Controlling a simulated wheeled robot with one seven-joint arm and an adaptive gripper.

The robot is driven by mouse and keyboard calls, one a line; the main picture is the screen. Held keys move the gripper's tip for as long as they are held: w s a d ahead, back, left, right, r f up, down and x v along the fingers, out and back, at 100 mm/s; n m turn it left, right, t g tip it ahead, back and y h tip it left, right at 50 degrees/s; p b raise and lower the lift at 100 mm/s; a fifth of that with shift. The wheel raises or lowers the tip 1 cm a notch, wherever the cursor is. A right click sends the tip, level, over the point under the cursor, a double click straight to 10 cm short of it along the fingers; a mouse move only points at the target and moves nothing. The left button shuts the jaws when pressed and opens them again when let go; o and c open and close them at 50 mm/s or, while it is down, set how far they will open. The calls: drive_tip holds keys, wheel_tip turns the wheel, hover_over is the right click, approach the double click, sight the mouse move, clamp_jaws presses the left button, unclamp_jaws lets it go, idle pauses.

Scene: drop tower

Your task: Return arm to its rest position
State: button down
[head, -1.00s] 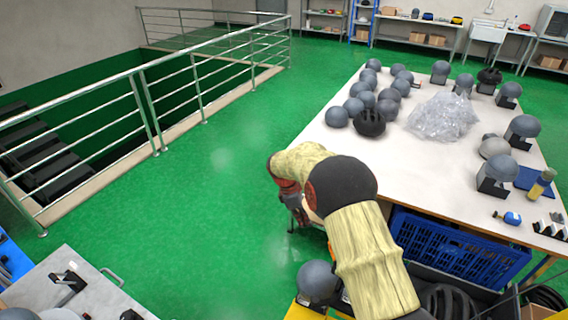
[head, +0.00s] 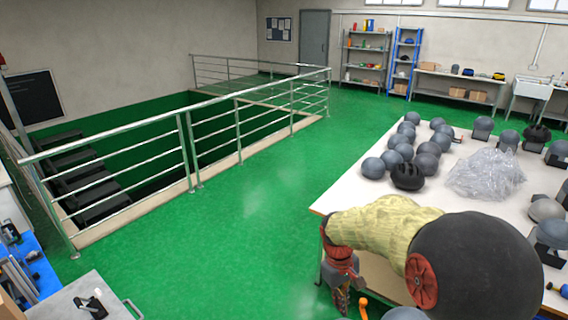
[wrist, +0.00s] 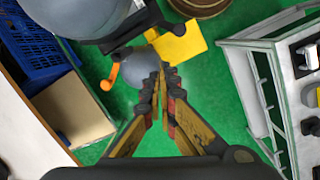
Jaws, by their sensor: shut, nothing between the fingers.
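My gripper (wrist: 163,80) is shut and empty in the wrist view, its two fingers meeting at the tips. It points down over the green floor, with a grey ball-like headform (wrist: 143,66) on a yellow surface behind the fingertips. In the head view my gripper (head: 341,300) hangs low at the left front side of the white table, partly cut off by the bottom edge. My arm, in a yellow cover with a dark round joint, is bent in front of the table.
The white table (head: 345,193) holds several grey headforms, a black helmet (head: 407,176) and a clear plastic heap (head: 486,174). A metal railing (head: 238,125) surrounds a stairwell at left. Green floor between railing and table is clear. A blue crate (wrist: 38,48) shows in the wrist view.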

drive_tip(key=s+r+m+t+b, duration=0.2)
drive_tip(key=s+r, duration=0.2)
drive_tip(key=s, duration=0.3)
drive_tip(key=s+d+r+m+t+y+b, duration=0.1)
drive_tip(key=s+r+t+b, duration=0.1)
drive_tip(key=s+r, duration=0.3)
drive_tip(key=s+d+r+m+t+b, duration=0.1)
drive_tip(key=s+r, duration=0.3)
drive_tip(key=s, duration=0.7)
drive_tip(key=shift+d+r+m+t+y+b, duration=0.3)
drive_tip(key=shift+r+m+t+b, duration=0.15)
drive_tip(key=shift+m+t, duration=0.35)
